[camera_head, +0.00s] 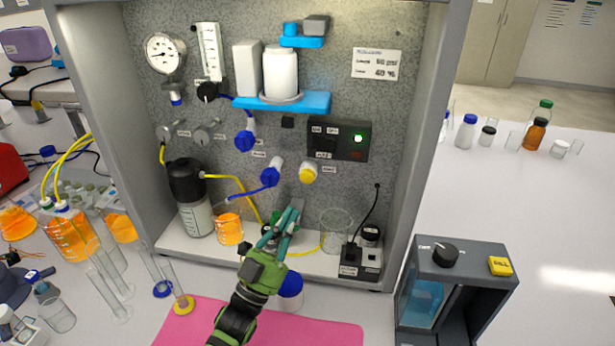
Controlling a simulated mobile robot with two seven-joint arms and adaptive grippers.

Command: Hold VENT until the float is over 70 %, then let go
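My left gripper (290,212), with teal fingers, reaches up from the bottom in front of the rig's lower panel. Its tips are below the blue valve (271,176) and the yellow-capped valve (308,173); whether they touch anything, or how far apart they are, is unclear. A dark control box (340,141) with a lit green light is on the panel above and to the right of the tips. Its small labels are unreadable, so I cannot pick out VENT. A clear scaled tube (210,52) is at the upper left; its float level is too small to read. My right gripper is not in view.
A dark-topped bottle (188,195), an orange-filled beaker (229,228) and an empty glass beaker (336,232) stand on the rig's shelf. A pink mat (310,332) lies in front. A grey box with a knob (445,254) stands at right.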

